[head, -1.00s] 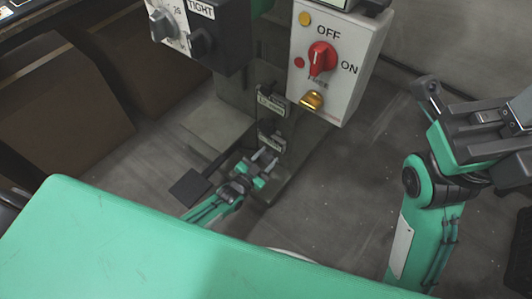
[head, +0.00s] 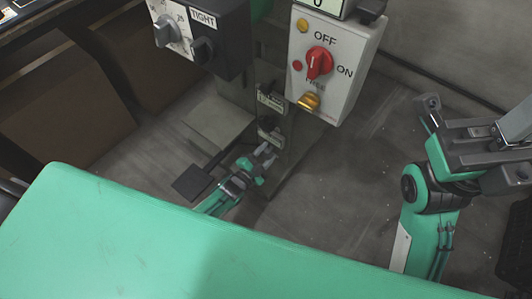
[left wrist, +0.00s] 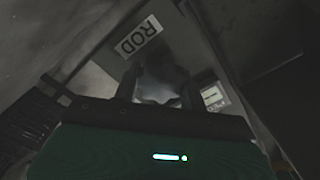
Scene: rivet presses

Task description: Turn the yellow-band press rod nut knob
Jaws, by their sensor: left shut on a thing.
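In the head view the rod nut area (head: 270,132) is low on the press column, below a small upper label. My left gripper (head: 265,152) reaches up to it from below, its fingertips at the knob. In the left wrist view its two dark fingers stand on either side of the knob, shut on it.
The floor right of the column is clear.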

